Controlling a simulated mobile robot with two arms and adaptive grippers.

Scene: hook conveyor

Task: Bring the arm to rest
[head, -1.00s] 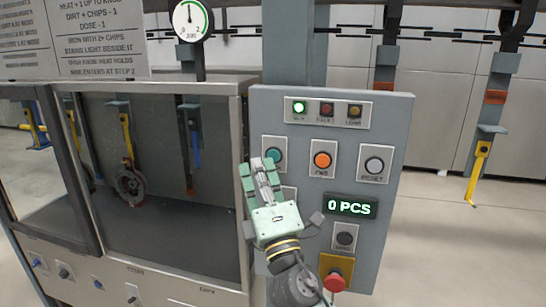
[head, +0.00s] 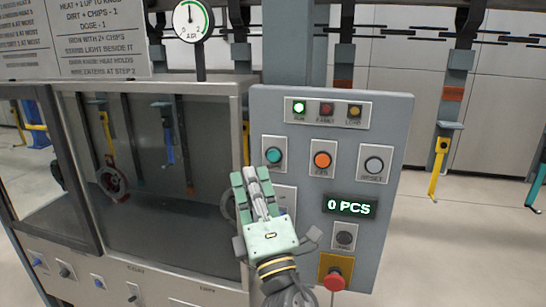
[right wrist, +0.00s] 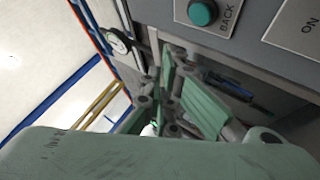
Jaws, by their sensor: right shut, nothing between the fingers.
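My right gripper (head: 250,175) is in front of the grey control panel (head: 392,130), near its left edge. Its green fingers are shut with nothing between them, pointing up, a little below and left of the teal button (head: 273,155). In the right wrist view the fingers (right wrist: 182,92) show from close by, with the teal button (right wrist: 202,12) above them. I cannot tell whether the fingertips touch the panel. My left gripper is not in view.
The panel also carries an orange button (head: 321,160), a reset button (head: 374,165), a display reading 0 PCS (head: 351,205) and a red knob (head: 335,281). A glass-fronted booth (head: 165,85) stands left. Yellow hangers (head: 437,168) hang behind from an overhead chain (head: 500,38).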

